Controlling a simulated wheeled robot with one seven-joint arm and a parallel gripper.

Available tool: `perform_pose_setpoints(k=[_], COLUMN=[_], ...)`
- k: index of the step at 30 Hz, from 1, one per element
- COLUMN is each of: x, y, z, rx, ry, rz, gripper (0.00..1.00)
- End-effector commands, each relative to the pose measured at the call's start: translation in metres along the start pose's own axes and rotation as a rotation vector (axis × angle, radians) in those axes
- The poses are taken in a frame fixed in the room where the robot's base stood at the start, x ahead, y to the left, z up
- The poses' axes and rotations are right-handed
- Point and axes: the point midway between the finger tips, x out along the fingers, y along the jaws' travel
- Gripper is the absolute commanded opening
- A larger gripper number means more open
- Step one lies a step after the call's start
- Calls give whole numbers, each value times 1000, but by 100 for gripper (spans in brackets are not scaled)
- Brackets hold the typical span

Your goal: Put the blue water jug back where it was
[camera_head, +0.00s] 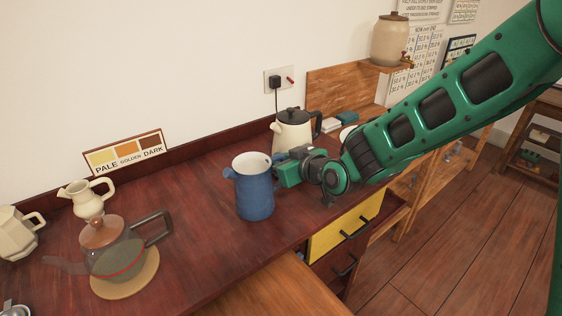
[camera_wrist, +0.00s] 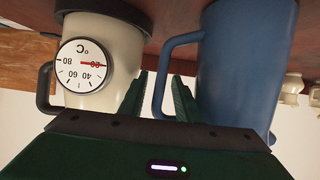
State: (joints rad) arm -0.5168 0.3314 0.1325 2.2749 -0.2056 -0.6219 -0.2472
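The blue water jug (camera_head: 255,190) stands upright on the dark red wooden counter, its spout toward the left. In the wrist view, which is upside down, the jug (camera_wrist: 245,70) fills the right side, with its handle (camera_wrist: 158,85) toward my fingers. My gripper (camera_head: 282,176) is just right of the jug in the head view and hides the handle there. In the wrist view my gripper's fingers (camera_wrist: 162,82) are apart, with the handle's upright bar showing between them and a gap beside it. Whether a finger touches the handle I cannot tell.
A cream kettle (camera_head: 291,130) with a thermometer dial (camera_wrist: 85,66) stands close behind my gripper. A glass teapot (camera_head: 118,258) on a round mat and a cream pitcher (camera_head: 88,200) stand left. The counter between teapot and jug (camera_head: 200,220) is clear.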

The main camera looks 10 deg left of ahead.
Motion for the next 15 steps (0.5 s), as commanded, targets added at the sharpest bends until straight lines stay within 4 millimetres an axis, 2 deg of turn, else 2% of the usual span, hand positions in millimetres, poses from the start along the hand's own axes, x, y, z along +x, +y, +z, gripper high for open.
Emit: perform_pose_setpoints(k=[5,8,15], x=[0,-12,-58], y=[0,1,7], z=[4,2,2], rx=[1,0,1], ry=[1,4,3], rz=[1,2,4], gripper=[30,30,30])
